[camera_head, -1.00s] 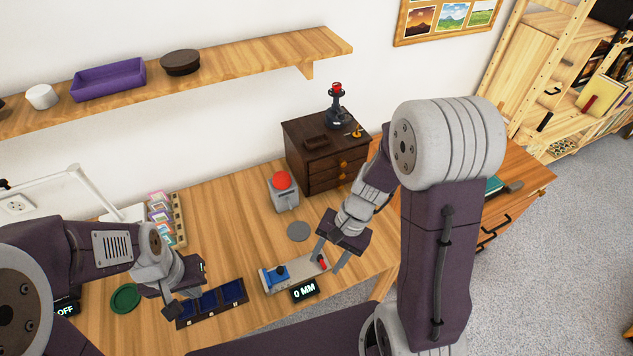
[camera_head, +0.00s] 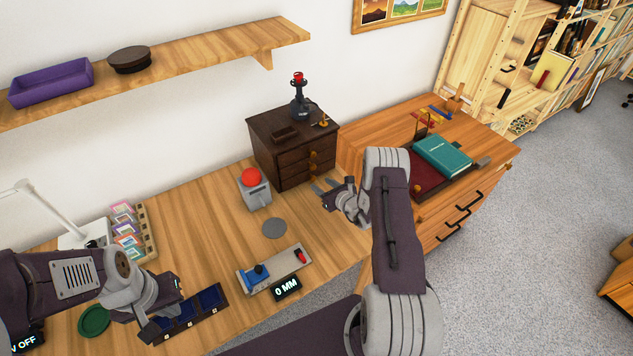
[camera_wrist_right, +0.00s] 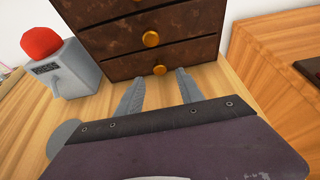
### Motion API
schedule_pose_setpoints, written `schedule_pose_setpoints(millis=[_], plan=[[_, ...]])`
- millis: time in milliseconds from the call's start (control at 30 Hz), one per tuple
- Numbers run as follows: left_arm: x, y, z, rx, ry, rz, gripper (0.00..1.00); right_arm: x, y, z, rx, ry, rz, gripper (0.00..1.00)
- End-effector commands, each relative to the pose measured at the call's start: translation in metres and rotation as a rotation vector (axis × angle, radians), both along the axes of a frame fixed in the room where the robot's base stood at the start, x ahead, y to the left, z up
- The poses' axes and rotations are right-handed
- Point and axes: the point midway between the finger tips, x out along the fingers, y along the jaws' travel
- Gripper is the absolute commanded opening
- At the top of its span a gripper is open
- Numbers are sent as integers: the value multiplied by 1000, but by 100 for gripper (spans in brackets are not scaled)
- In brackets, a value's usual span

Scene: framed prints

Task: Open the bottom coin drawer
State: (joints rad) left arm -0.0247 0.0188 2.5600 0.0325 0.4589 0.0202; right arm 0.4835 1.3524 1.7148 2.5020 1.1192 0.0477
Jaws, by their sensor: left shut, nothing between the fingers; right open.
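The dark brown coin chest (camera_head: 280,150) stands at the back of the desk with its drawers shut. The bottom drawer (camera_wrist_right: 165,58) shows in the right wrist view, with a round gold knob (camera_wrist_right: 160,70) low on its front. My right gripper (camera_head: 324,184) is open and empty in front of the chest, low near the desk top. In the right wrist view its two fingertips (camera_wrist_right: 159,77) point at the bottom drawer, one on each side of the knob. I cannot tell whether they touch it. My left gripper (camera_head: 166,319) is shut and empty by the blue-lined tray.
A grey box with a red button (camera_head: 255,190) stands left of the chest. A lamp-like black item (camera_head: 300,108) stands on the chest. The blue-lined tray (camera_head: 205,310) and a gauge (camera_head: 272,270) lie in front. A side cabinet (camera_head: 470,190) adjoins at right.

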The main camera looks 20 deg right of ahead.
Motion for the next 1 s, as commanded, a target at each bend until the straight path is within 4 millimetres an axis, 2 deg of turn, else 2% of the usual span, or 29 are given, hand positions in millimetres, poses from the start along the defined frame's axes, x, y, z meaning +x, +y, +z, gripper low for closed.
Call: schedule_pose_setpoints(millis=[100, 233, 567, 733, 1000], plan=[[0, 0, 0, 0, 0, 0, 0, 22, 4, -9, -1, -1, 4, 45], [0, 0, 0, 0, 0, 0, 0, 36, 6, -16, -1, 0, 4, 45], [0, 0, 0, 0, 0, 0, 0, 43, 7, -18, 1, 1, 2, 45], [0, 0, 0, 0, 0, 0, 0, 42, 7, -18, 1, 1, 2, 0], [0, 0, 0, 0, 0, 0, 0, 42, 7, -18, 0, 1, 2, 0]])
